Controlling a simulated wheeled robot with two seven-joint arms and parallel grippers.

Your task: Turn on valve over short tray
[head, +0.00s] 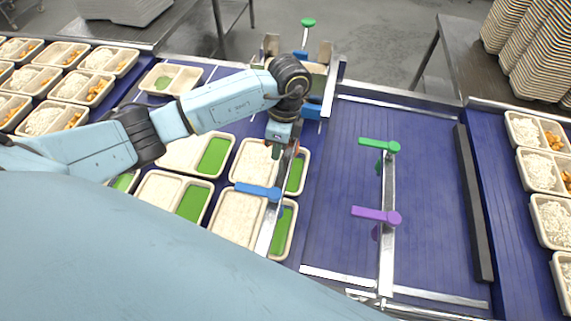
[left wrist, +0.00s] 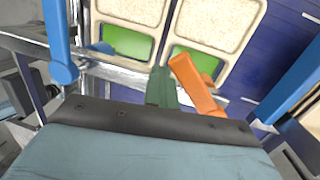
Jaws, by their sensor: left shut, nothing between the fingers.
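My left gripper (head: 277,150) reaches in from the left over the divided trays, its fingers pointing down. In the left wrist view its dark green fingers (left wrist: 162,88) are shut and empty. An orange valve handle (left wrist: 195,85) is just right of the fingers; whether they touch is unclear. In the head view that handle is mostly hidden behind the gripper. A blue valve handle (head: 258,191) sits on the same rail, nearer me. Green (head: 378,144) and purple (head: 375,214) valve handles are on the rail to the right. Trays with white and green compartments, one being tray (head: 211,157), lie below. My right gripper is out of view.
The blue belt (head: 435,210) right of the middle is empty, with a black bar (head: 474,205) along it. Filled rice trays (head: 540,170) line the right edge, and more stand at the far left. Metal rails cross above the trays.

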